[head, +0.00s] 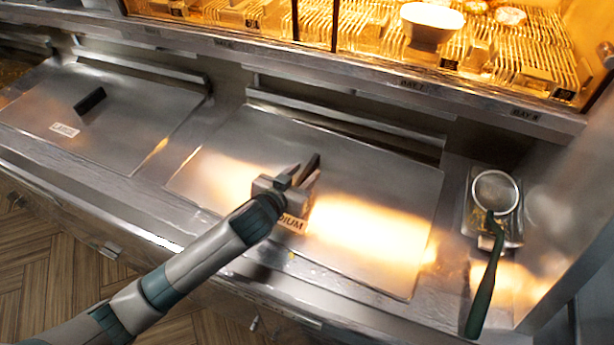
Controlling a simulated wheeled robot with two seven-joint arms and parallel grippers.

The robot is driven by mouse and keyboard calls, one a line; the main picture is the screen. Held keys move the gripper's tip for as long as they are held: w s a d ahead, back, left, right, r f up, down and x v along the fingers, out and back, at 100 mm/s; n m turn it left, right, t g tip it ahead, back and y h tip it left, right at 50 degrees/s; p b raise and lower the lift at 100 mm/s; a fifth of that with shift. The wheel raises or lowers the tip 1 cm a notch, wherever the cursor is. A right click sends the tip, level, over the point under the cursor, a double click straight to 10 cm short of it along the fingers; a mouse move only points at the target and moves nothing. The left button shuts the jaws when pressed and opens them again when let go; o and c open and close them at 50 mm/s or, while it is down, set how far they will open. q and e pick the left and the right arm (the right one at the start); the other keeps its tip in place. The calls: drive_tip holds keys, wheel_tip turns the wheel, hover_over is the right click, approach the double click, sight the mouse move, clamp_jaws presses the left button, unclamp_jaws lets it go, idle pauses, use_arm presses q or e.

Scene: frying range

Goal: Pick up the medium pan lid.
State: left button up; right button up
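The medium pan lid (375,185) is a flat steel sheet lying over the middle fryer bay. Its label (292,224) is partly covered by my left arm, leaving "DIUM" readable. Its dark bar handle (311,163) stands near the lid's middle, partly hidden by my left gripper. My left gripper (301,175) is over the lid at the handle. Its fingers look apart, one on each side of the handle. Whether they touch it is hard to tell. My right gripper is not in view.
Another steel lid (125,125) with a black handle (90,100) covers the left bay. A strainer (495,192) with a green handle rests at the right. Above the back ledge, a lit rack holds a white bowl (432,22).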

use_arm(q)
drive_tip(key=shift+x, duration=1.2)
clamp_jaws()
idle(0.7)
drive_tip(key=shift+r, duration=0.1)
